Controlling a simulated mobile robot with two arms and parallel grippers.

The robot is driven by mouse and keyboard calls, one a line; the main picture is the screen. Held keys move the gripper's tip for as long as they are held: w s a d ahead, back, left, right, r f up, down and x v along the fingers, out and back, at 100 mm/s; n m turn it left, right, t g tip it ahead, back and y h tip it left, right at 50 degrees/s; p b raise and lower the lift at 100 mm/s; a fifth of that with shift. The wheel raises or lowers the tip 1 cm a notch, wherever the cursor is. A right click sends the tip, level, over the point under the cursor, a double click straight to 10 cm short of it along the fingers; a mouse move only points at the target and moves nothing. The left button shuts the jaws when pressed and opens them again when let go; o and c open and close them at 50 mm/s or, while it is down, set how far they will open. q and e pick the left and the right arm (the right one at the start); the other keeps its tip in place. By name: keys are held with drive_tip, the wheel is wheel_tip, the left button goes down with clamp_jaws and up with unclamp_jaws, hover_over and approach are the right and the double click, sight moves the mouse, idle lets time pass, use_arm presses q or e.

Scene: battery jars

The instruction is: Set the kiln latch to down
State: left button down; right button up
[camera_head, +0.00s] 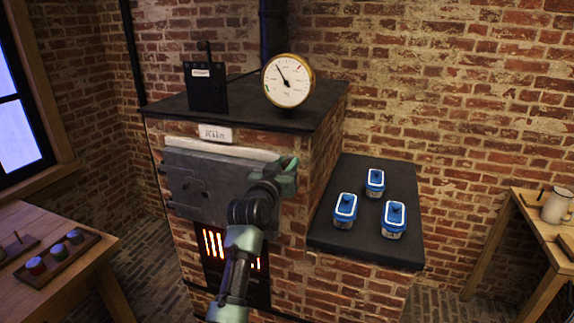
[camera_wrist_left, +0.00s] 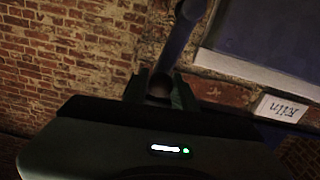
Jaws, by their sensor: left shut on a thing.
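The brick kiln's grey door (camera_head: 200,184) is closed, with orange glow in the slots below it. My left gripper (camera_head: 287,172) is at the door's upper right edge, and its arm hides much of that side. In the left wrist view, my left gripper (camera_wrist_left: 160,92) is shut on the end of a dark bar, the latch (camera_wrist_left: 178,40). This view is upside down, as the kiln label (camera_wrist_left: 281,109) shows. The latch runs from the jaws to a round pivot, and its held end appears higher than the pivot. My right gripper is not in view.
A dial gauge (camera_head: 288,80) and a dark switch box (camera_head: 206,86) stand on the kiln top. Several blue-lidded jars (camera_head: 345,210) stand on the dark side ledge (camera_head: 388,258). Wooden tables stand left (camera_head: 68,225) and right (camera_head: 528,205).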

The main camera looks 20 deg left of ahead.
use_arm(q)
drive_tip(key=a+f+n, duration=0.9)
drive_tip(key=a+n, duration=0.1)
drive_tip(key=n, duration=1)
drive_tip(key=shift+w+a, duration=0.2)
drive_tip(key=shift+f, duration=0.1)
idle(0.5)
drive_tip(key=c, duration=1.1)
unclamp_jaws()
drive_tip(key=shift+c, duration=0.2)
